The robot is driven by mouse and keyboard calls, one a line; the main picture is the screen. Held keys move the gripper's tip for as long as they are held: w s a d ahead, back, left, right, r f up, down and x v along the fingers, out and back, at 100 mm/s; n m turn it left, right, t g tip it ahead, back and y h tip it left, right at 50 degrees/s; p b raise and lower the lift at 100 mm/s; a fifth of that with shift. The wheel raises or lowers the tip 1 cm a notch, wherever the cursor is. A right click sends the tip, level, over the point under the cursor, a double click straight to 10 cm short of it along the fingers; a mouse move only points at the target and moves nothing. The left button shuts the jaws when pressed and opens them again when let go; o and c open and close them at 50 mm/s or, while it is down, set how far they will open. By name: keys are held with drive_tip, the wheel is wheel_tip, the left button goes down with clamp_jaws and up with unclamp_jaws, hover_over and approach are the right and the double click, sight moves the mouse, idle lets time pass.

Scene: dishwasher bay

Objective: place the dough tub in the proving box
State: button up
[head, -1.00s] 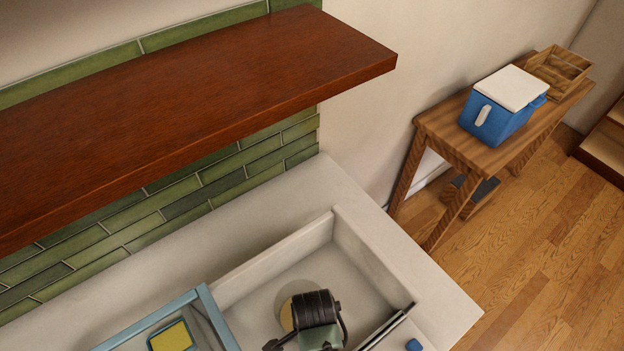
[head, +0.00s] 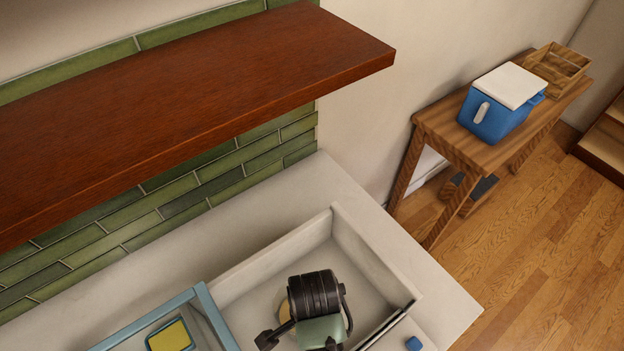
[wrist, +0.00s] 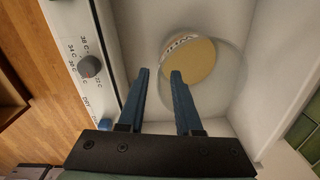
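The dough tub (wrist: 192,61) is a round, clear-sided tub with tan dough, seen from above in the wrist view. It appears to stand on the floor of the white proving box (wrist: 148,22), near the walls. In the head view the box (head: 372,262) is at the lower middle, and only a tan sliver of the tub (head: 285,310) shows behind my arm. My gripper (wrist: 160,73) has two blue fingers, apart with nothing between them. In the wrist view the tips are beside and just below the tub's image. The fingers are hidden in the head view.
A temperature dial (wrist: 89,66) is on the box's front panel. A light-blue-framed container (head: 208,312) with a yellow-topped item (head: 170,337) stands left of the box. A red-brown shelf (head: 200,100) overhangs the counter. A blue cooler (head: 497,112) stands on a wooden table at right.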

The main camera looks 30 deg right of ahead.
drive_tip(key=shift+r, duration=2.4)
